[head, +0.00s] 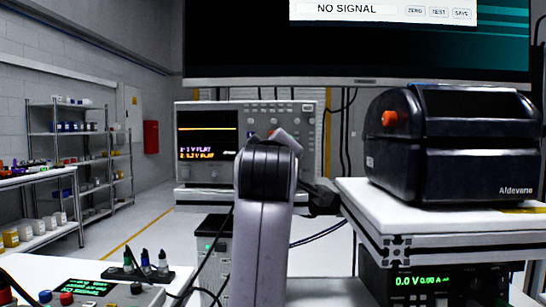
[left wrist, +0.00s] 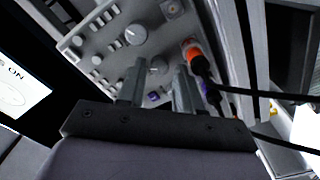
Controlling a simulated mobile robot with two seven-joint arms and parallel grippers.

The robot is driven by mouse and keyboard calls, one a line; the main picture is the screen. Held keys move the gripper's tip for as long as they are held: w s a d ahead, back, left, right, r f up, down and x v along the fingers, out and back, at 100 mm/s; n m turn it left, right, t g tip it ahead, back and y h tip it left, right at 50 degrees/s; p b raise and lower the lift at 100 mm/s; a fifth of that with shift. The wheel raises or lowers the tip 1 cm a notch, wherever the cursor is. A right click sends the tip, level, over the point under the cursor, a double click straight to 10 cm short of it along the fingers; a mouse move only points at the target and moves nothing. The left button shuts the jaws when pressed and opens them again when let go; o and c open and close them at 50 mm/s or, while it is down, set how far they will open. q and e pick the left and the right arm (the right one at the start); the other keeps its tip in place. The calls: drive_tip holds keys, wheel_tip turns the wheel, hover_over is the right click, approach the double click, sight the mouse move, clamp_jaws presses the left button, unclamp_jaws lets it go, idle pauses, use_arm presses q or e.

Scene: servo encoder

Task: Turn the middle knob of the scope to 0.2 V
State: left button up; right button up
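The scope (head: 207,185) stands behind my arm in the head view. Its dark screen shows two small lines, which seem to read 1 V and 0.2 V. My arm hides much of its knob panel. In the left wrist view the grey panel (left wrist: 100,57) shows a large round knob (left wrist: 135,35) and another knob (left wrist: 158,66) nearer the fingers. My left gripper (left wrist: 160,75) has its two fingers apart, with the nearer knob showing between the tips. I cannot tell whether they touch it. My right gripper is not in view.
An orange plug (left wrist: 194,52) with a black cable sits beside the right finger, and a purple-ringed socket (left wrist: 153,97) lies between the fingers. A black machine (head: 455,145) stands on a white platform (head: 440,221) at right. A monitor (head: 240,50) hangs above.

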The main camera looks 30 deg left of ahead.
use_arm(q)
drive_tip(key=v, duration=0.6)
idle(0.5)
